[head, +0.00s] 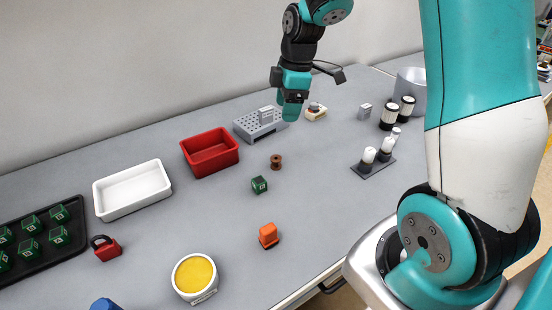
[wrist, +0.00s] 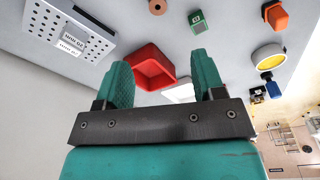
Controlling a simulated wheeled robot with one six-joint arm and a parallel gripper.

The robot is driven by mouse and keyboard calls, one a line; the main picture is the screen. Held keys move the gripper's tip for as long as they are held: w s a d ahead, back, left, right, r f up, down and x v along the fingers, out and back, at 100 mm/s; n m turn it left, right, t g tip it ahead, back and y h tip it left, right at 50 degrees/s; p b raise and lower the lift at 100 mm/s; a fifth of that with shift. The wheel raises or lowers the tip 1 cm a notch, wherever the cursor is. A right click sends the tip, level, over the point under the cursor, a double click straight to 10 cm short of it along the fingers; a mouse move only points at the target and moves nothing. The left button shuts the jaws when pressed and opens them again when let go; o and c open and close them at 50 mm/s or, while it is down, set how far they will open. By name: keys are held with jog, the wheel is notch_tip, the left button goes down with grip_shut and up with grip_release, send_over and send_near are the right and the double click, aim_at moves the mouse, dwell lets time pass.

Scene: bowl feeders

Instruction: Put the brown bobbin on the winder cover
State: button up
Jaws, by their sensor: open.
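The brown bobbin (head: 276,161) stands on the grey table, right of the red bin; in the wrist view it shows at the top edge (wrist: 157,6). A grey perforated block (head: 259,124) with a small labelled piece on it lies behind the bobbin. It may be the winder cover, but I cannot tell for sure; it also shows at upper left in the wrist view (wrist: 66,34). My gripper (head: 291,112) is open and empty, pointing down above the table near this block. Its two teal fingers are apart in the wrist view (wrist: 164,72).
The red bin (head: 209,139), white tray (head: 132,208), green cube (head: 259,185) and orange block (head: 268,235) are spread about. A yellow-topped dish (head: 195,277) is at the front. Black-and-white cylinders (head: 389,117) and a grey bowl (head: 410,80) stand at right.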

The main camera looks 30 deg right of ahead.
jog(key=p, duration=0.1)
send_over(276, 158)
jog(key=f, duration=0.7)
jog(key=d+f, duration=0.1)
jog(key=f, duration=0.3)
jog(key=shift+s+f, duration=0.1)
jog(key=shift+s, duration=0.3)
jog(key=shift+w+a+f+p, duration=0.1)
jog(key=shift+a+f+p, duration=0.15)
jog(key=shift+f, duration=0.75)
jog(key=shift+w+a+f+p, duration=0.15)
jog(key=shift+f+p, duration=0.15)
jog(key=shift+f, duration=0.65)
jog(key=shift+w+a+f+p, duration=0.15)
jog(key=shift+f+p, duration=0.1)
jog(key=shift+f, duration=0.75)
jog(key=c, duration=1.1)
jog(key=shift+o, duration=0.2)
jog(key=shift+r, duration=0.1)
